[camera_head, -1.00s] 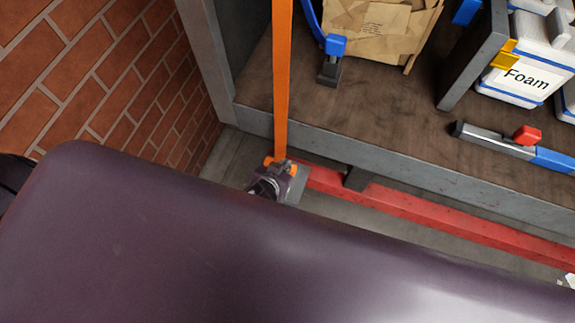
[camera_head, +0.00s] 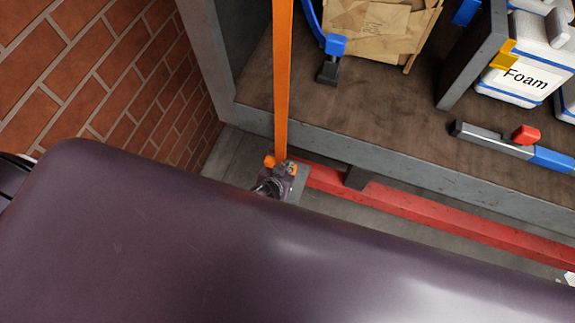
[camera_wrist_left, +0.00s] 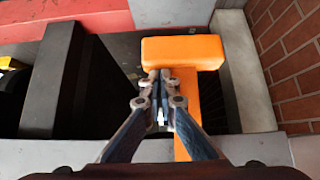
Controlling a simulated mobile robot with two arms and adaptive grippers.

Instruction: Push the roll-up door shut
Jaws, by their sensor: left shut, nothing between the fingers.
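An orange strap or bar (camera_head: 282,80) runs straight down in front of the opening in the head view. In the left wrist view its end has a wide orange crosspiece (camera_wrist_left: 182,52), with a narrower orange part running down behind my fingers. My left gripper (camera_head: 279,167) is at the strap's lower end in the head view. In the wrist view my left gripper (camera_wrist_left: 161,82) is shut and empty, its tips in front of the orange piece; I cannot tell whether they touch it. No door panel can be made out. My right gripper is not in view.
A brown shelf floor (camera_head: 390,110) with a grey front edge holds a cardboard box (camera_head: 375,30), clamps (camera_head: 510,140) and a bin labelled Foam (camera_head: 520,80). A red beam (camera_head: 430,207) runs below it. A brick wall (camera_head: 100,75) stands at left. My arm covers the lower part.

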